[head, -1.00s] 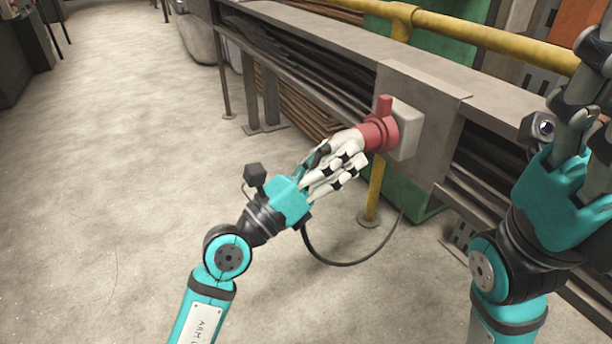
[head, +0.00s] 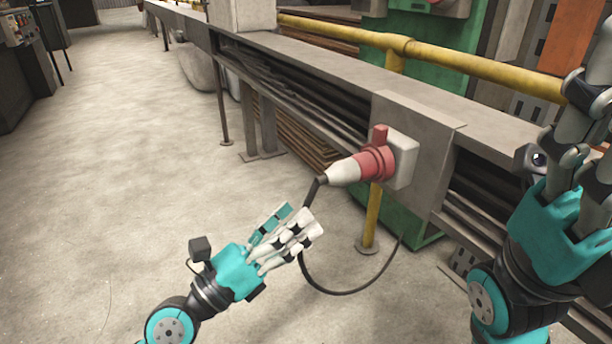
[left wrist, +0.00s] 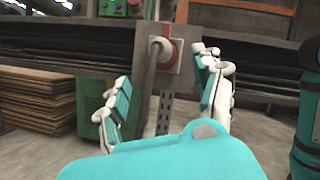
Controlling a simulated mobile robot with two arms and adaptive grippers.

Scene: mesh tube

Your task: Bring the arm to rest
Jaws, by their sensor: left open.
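My left gripper (head: 287,236) is open and empty, below and to the left of the plug. It is apart from the plug. In the left wrist view the left gripper (left wrist: 165,98) shows its fingers spread, with the plug beyond the gap. The plug (head: 343,173) has a white body and sits in the red socket (head: 378,160) on a pale box on the machine's side. The socket also shows in the left wrist view (left wrist: 172,52). A dark cable (head: 335,291) hangs from the plug in a loop. My right gripper (head: 584,115) is raised at the right edge, partly cut off.
A long grey metal bench (head: 330,75) runs diagonally across the view, with a yellow rail (head: 450,55) behind it. A yellow post (head: 371,215) stands under the socket. The concrete floor (head: 110,170) to the left is clear.

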